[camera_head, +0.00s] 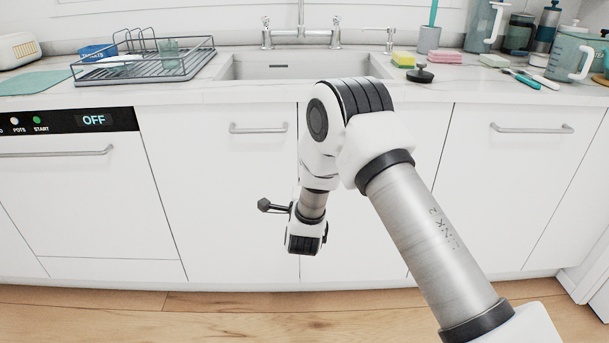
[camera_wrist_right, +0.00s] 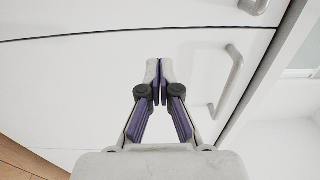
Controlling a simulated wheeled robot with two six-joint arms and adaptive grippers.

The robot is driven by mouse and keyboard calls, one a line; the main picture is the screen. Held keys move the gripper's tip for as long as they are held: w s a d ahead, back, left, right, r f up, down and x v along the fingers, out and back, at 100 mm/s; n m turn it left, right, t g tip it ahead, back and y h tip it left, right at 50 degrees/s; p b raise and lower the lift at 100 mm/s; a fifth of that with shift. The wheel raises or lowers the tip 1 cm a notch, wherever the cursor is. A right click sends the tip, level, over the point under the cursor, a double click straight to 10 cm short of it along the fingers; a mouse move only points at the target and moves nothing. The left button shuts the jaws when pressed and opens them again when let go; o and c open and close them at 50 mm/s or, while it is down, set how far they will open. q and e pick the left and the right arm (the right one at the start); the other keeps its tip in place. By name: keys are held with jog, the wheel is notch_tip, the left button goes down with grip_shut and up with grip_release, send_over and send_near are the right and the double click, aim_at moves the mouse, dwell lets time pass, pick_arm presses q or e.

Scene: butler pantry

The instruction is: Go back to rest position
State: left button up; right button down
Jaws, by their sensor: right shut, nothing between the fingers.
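My right arm (camera_head: 425,238) comes in from the lower right in the head view. It bends at the elbow in front of the sink cabinet, and its forearm hangs down to the wrist (camera_head: 304,232). I cannot clearly make out the fingers in that view. In the right wrist view my right gripper (camera_wrist_right: 159,66) is shut and empty, its fingertips together in front of white cabinet fronts. My left arm and left gripper do not show.
White cabinet doors (camera_head: 215,190) stand behind the arm, with a bar handle (camera_wrist_right: 231,82) right of the fingers in the wrist view. The counter holds a dish rack (camera_head: 145,66), a sink (camera_head: 298,68), sponges and jugs. The wooden floor (camera_head: 230,325) in front is clear.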

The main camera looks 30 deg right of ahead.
jog(key=f+v, duration=0.1)
jog(key=v, duration=0.6)
jog(key=s+a+f+n+g+y, duration=0.2)
jog(key=s+f+n+g+y, duration=0.1)
jog(key=s+f, duration=0.55)
jog(key=s+a+f+n+g+y, duration=0.1)
jog(key=s+f+n+g+y, duration=0.25)
jog(key=f, duration=0.85)
jog(key=s+a+f+n+g+y, duration=0.1)
jog(key=s+a+f+n+g, duration=0.15)
jog(key=s+n, duration=0.45)
jog(key=s+a+f+n+g+y, duration=0.1)
jog(key=s+a+f+n+g, duration=0.15)
jog(key=s+n, duration=0.4)
jog(key=s+a+f+n+g+y, duration=0.2)
jog(key=s+a+n+g, duration=0.15)
jog(key=s, duration=0.55)
notch_tip(320, 180, up, 25)
jog(key=p, duration=2.6)
jog(key=shift+d+n+h, duration=0.35)
jog(key=shift+f, duration=0.1)
